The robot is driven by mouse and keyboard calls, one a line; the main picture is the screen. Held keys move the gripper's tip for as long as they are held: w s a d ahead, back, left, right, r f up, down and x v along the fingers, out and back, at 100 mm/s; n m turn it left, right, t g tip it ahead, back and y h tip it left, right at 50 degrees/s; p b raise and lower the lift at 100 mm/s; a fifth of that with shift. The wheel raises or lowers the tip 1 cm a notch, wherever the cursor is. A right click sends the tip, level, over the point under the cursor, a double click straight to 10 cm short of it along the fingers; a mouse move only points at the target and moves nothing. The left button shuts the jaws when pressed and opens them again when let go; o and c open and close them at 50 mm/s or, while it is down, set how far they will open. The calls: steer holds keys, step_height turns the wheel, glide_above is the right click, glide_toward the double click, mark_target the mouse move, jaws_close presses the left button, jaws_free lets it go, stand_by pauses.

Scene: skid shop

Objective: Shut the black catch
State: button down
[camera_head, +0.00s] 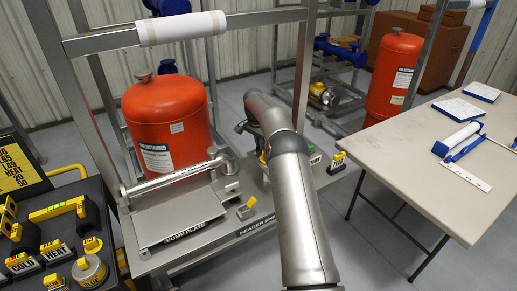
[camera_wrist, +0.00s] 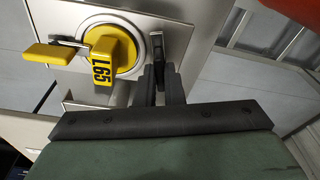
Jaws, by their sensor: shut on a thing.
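The black catch (camera_wrist: 157,47) is a narrow dark upright piece on a pale metal plate, just right of a round yellow-ringed fitting in the wrist view. My gripper (camera_wrist: 161,75) reaches up to it from below, with its two dark fingers close together around its lower part. The gripper is shut on the catch. The fingers hide that lower part, so how far the catch is closed cannot be told. In the head view my grey arm covers the gripper and the catch.
A yellow tag marked L65 (camera_wrist: 110,60) and a yellow lever (camera_wrist: 48,53) sit close left of my fingers. In the head view, an orange tank (camera_head: 165,115) stands left of my arm. A pale table (camera_head: 440,150) is at right; a yellow-and-black tool board is at left.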

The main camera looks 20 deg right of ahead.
steer(key=n, duration=0.3)
steer(key=shift+n, duration=0.3)
steer(key=n, duration=0.3)
steer(key=shift+t+y, duration=0.3)
steer(key=shift+t, duration=0.1)
steer(key=shift+r+n+p, duration=0.15)
steer(key=shift+n+p, duration=0.25)
steer(key=shift+n, duration=0.8)
steer(key=shift+n+y, duration=0.3)
steer(key=shift+n, duration=0.4)
